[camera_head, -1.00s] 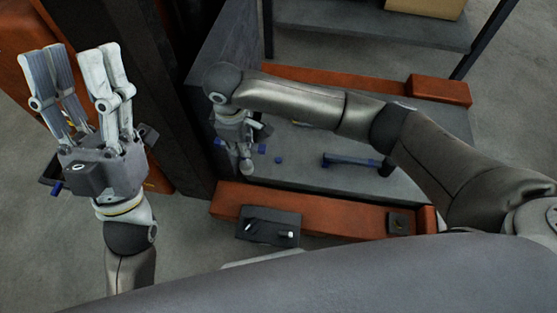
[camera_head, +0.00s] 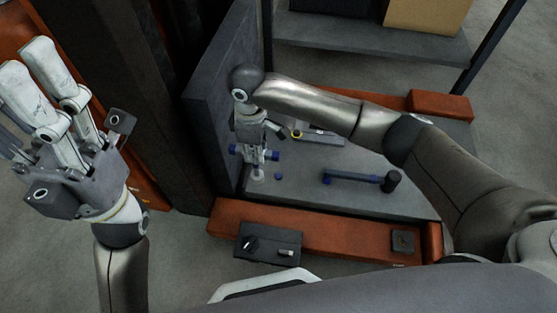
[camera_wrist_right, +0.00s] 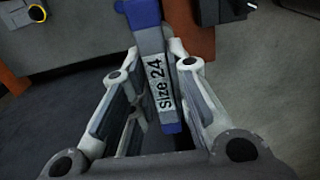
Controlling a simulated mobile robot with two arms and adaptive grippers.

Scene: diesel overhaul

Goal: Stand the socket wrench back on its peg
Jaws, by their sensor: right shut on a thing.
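My right gripper (camera_head: 256,165) is over the left end of the grey bench top, pointing down. In the right wrist view it (camera_wrist_right: 155,95) is shut on a grey bar with blue parts and a "size 24" label, which I take to be the socket wrench (camera_wrist_right: 158,80). The wrench's far end runs out of that view at the top. In the head view the gripper hides most of it. I cannot make out its peg for sure. My left gripper (camera_head: 40,95) is open and empty at the far left, fingers up.
A tool with a blue handle and dark head (camera_head: 350,178) lies on the bench top (camera_head: 330,205). A dark upright panel (camera_head: 220,95) borders the bench on the left.

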